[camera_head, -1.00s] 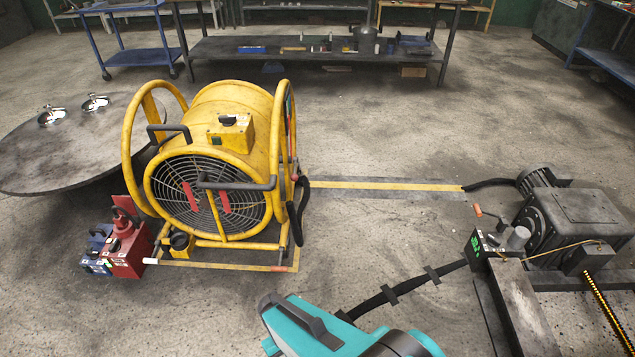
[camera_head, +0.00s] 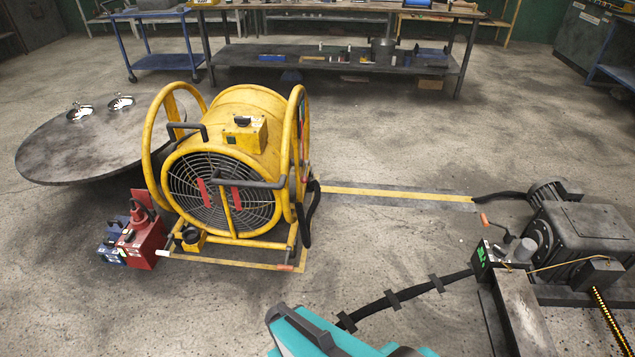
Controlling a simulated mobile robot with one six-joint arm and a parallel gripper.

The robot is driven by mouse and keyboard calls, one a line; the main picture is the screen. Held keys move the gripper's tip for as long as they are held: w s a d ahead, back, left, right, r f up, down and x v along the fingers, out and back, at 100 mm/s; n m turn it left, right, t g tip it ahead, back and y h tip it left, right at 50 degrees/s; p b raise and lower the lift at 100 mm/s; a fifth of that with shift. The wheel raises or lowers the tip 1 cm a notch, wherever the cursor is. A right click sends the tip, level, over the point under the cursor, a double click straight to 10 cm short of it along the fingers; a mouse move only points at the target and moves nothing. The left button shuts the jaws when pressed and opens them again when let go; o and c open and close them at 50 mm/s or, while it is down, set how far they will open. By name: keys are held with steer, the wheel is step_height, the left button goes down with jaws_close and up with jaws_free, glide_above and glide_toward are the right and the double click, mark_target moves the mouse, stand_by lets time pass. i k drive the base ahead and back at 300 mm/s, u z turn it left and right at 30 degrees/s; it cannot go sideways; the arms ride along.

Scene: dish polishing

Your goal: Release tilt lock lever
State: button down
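A yellow drum fan (camera_head: 228,170) stands on the floor left of centre, in a yellow tubular frame with a round hoop at each side. Its dark grille, with two red tags, faces me. A dark bar (camera_head: 240,184) crosses the front of the grille. A small red-tipped piece (camera_head: 284,267) is at the lower right of the frame, and a white-tipped one (camera_head: 163,254) is at the lower left. I cannot tell which part is the tilt lock lever or how it is set. My gripper is not in view.
Red and blue boxes (camera_head: 147,239) stand left of the fan, before a round dark table (camera_head: 52,165). A grey motor unit (camera_head: 580,237) with an orange-handled crank (camera_head: 485,220) is at right. A black cable (camera_head: 392,300) crosses the floor.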

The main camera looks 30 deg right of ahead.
mark_target(304, 180)
steer(key=u, duration=0.1)
steer(key=i, duration=0.95)
steer(key=z, duration=0.05)
